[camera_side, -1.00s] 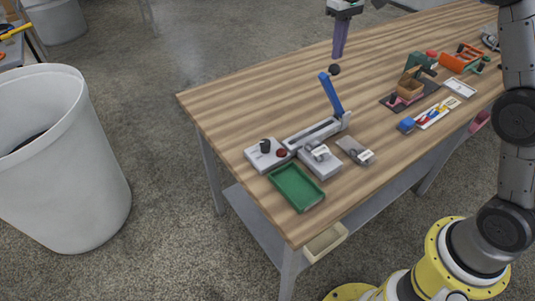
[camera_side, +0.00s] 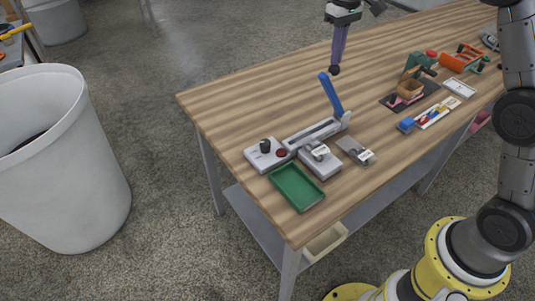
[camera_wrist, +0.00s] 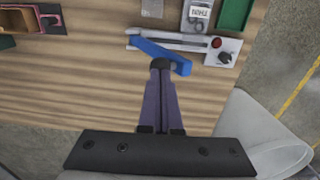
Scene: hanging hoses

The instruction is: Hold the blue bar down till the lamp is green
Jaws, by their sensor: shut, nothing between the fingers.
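The blue bar (camera_side: 331,93) is raised and tilted, hinged at the right end of a long grey base (camera_side: 316,132). It also shows in the wrist view (camera_wrist: 162,54). A small red dome (camera_side: 282,153), seemingly the lamp, sits at the base's left end; it is red in the wrist view (camera_wrist: 217,42) too. My gripper (camera_side: 335,69) points down with its purple fingers together and empty, just above and right of the bar's raised end in the side view. A dark round thing (camera_wrist: 160,64) is at the fingertips; I cannot tell if it is part of them.
A black knob (camera_side: 265,146) stands beside the dome. A green tray (camera_side: 296,188), a tagged grey box (camera_side: 320,160) and a tagged plate (camera_side: 356,150) lie in front. Tools and a blue block (camera_side: 406,125) are to the right. The table behind the bar is clear.

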